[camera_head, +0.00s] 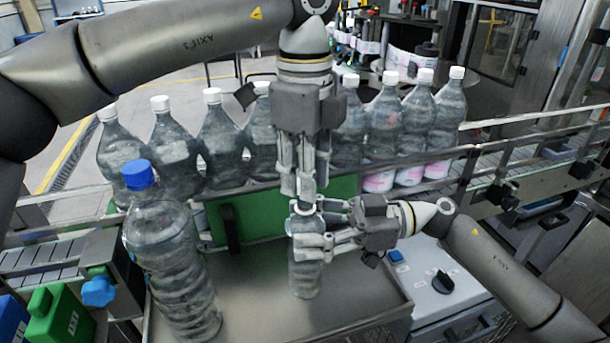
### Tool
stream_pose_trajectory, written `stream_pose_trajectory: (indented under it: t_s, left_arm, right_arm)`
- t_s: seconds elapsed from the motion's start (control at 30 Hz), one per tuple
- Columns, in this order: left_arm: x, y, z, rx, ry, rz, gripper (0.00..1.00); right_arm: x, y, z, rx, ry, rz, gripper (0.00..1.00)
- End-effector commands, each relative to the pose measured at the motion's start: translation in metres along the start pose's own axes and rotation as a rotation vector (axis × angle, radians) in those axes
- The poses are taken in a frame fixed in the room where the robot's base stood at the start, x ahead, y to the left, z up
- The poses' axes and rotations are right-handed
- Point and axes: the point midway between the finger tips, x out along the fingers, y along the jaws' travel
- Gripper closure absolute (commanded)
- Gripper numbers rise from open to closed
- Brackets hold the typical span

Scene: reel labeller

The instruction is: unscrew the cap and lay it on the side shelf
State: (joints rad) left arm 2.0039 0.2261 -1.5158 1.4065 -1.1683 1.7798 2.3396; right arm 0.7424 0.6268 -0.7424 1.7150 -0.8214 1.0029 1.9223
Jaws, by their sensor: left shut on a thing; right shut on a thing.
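A small clear bottle (304,277) stands upright on the grey metal surface (250,300). My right gripper (310,235) comes in from the right and is shut on its upper body. My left gripper (306,188) points straight down from above and is shut at the top of the bottle neck. The cap is hidden between the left fingers, so I cannot tell whether it is still threaded on. I cannot make out for certain which surface is the side shelf.
A large bottle with a blue cap (165,250) stands at the left. Behind a rail, several white-capped bottles (385,120) line the conveyor. A green panel (270,215) is behind the small bottle. A control box (440,285) with a black knob is at the right.

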Motion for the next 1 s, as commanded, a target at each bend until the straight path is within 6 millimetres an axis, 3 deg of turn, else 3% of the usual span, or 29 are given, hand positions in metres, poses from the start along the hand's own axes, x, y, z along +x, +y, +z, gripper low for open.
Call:
stream_pose_trajectory:
  t_s: [0.27,0.6,0.8,0.83,1.0]
  left_arm:
    - [-0.002,0.000,-0.001,0.001,0.000,0.000,1.00]
    - [-0.038,0.000,-0.001,0.001,0.000,0.000,1.00]
    - [-0.040,0.000,-0.001,0.002,0.001,0.002,1.00]
    - [-0.040,0.000,-0.001,0.002,0.000,0.002,1.00]
    - [-0.040,0.000,-0.001,0.002,0.001,0.002,1.00]
  right_arm:
    - [-0.001,0.001,-0.001,-0.001,0.001,0.004,1.00]
    - [-0.001,0.002,-0.001,-0.001,0.001,0.005,1.00]
    - [-0.001,0.001,-0.001,-0.001,0.002,0.004,1.00]
    - [-0.001,0.001,-0.001,-0.001,0.002,0.004,0.43]
    - [-0.001,0.001,-0.001,-0.001,0.001,0.004,0.21]
